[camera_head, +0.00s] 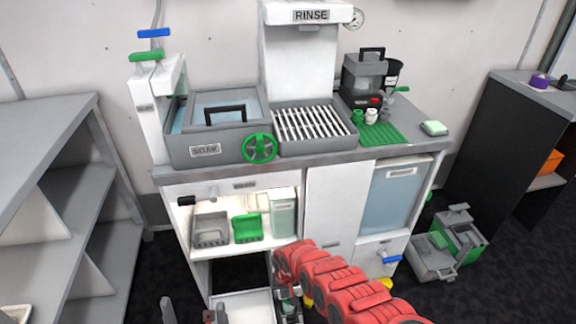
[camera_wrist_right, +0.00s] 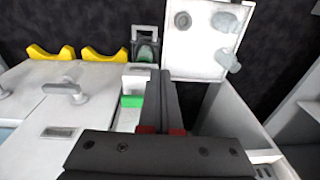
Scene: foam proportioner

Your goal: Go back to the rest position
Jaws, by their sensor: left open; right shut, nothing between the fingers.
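My left gripper (camera_head: 190,311) shows at the bottom edge of the head view, left of the cabinet's lower front. Its two fingers are apart, with nothing seen between them; most of that arm is out of frame. My right arm, in red ribbed covering, reaches in from the lower right. My right gripper (camera_head: 287,304) is low in front of the cabinet, partly hidden by the arm. In the right wrist view its dark fingers (camera_wrist_right: 161,78) are together and empty, close to white cabinet parts and a green block (camera_wrist_right: 132,101).
The wash station's counter (camera_head: 290,151) carries a soak basin (camera_head: 215,147) and a rinse rack (camera_head: 312,128). A white panel (camera_head: 243,305) stands out low at the front. Grey shelves (camera_head: 50,150) stand left, a dark cabinet (camera_head: 500,140) right. Grey-green boxes (camera_head: 435,258) sit on the floor.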

